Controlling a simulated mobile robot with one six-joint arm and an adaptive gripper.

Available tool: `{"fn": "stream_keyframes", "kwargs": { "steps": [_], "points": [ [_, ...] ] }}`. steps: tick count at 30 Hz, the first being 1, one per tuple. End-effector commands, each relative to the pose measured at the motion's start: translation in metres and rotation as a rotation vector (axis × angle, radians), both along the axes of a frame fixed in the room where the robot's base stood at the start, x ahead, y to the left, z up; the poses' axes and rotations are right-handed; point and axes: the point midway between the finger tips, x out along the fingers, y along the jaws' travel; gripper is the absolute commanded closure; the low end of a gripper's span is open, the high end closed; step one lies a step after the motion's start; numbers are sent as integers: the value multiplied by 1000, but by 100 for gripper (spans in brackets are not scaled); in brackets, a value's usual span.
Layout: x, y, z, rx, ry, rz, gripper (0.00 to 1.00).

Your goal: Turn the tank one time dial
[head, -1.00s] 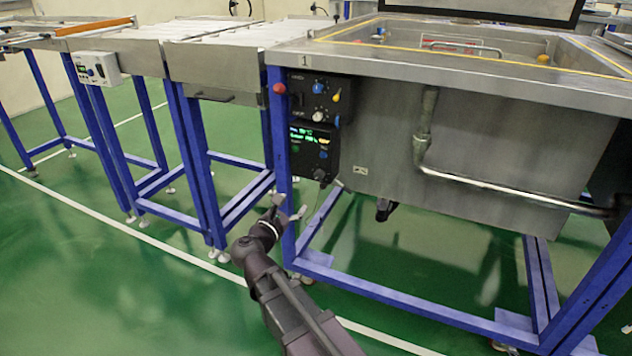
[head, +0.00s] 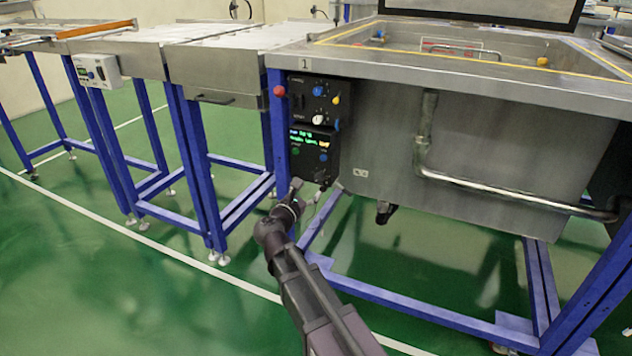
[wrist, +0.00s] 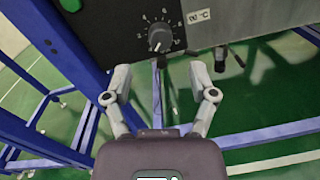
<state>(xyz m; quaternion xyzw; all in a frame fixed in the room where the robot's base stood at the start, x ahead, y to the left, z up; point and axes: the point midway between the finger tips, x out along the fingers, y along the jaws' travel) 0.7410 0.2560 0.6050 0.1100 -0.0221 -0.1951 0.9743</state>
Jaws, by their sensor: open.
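Tank one, marked with a "1" plate (head: 305,64), has a black lower control box (head: 314,150) with a lit display on its left front leg. A dark dial (head: 321,175) is at the bottom of this box. In the wrist view the dial (wrist: 159,39) has a grey knob with a white pointer line and numbers around it. I cannot read a name on it. My gripper (head: 307,188) is just below and in front of the box. In the wrist view my gripper (wrist: 160,73) is open and empty, its fingers spread below the dial, apart from it.
An upper panel (head: 320,98) holds several knobs, and a red button (head: 279,90) is beside it. A blue leg (head: 275,130) stands left of the boxes. A steel pipe (head: 500,190) crosses the tank front. Green floor is open at the left.

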Motion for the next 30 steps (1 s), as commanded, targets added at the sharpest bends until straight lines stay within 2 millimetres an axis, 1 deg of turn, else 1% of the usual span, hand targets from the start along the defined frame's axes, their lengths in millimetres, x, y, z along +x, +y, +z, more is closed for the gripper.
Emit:
{"fn": "stream_keyframes", "kwargs": {
  "steps": [1,6,12,16,25,26,27,29,30],
  "points": [
    [10,-3,0,0,0,-3,26],
    [31,-12,0,0,0,-3,26],
    [47,-19,0,0,0,-1,26],
    [51,-22,0,0,0,-1,26],
    [52,-22,0,0,0,-1,26],
    [52,-22,0,0,0,-1,29],
    [52,-22,0,0,0,-1,41],
    [52,-22,0,0,0,-1,59],
    [52,-22,0,0,0,-1,71]
  ]
}}
